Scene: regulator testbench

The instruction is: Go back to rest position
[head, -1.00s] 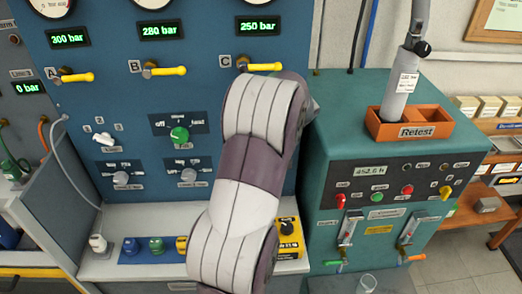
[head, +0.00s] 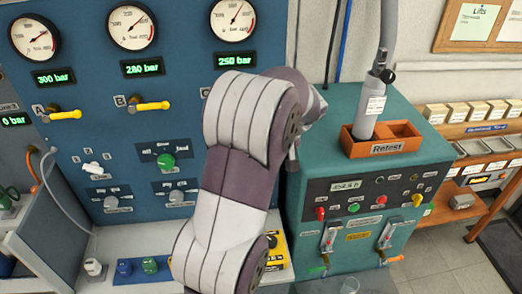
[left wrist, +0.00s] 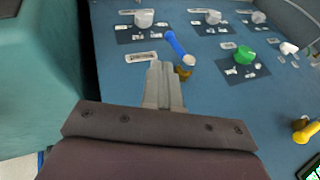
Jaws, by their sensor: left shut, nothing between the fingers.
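My left arm rises across the middle of the head view in front of the blue panel (head: 90,130). My left gripper (left wrist: 163,85) shows in the left wrist view, its two fingers together and empty. Just beyond the fingertips in that picture is a valve with a blue handle (left wrist: 174,42); I cannot tell whether they touch. In the head view that valve is hidden behind my arm, and the gripper is mostly hidden. My right gripper is in neither view.
The panel carries yellow-handled valves (head: 150,104), a green knob (head: 167,161) and gauges (head: 132,27). To its right stands a teal machine (head: 330,265) with an orange tray (head: 350,148) holding a grey cylinder (head: 370,113). A wooden shelf (head: 484,198) stands farther right.

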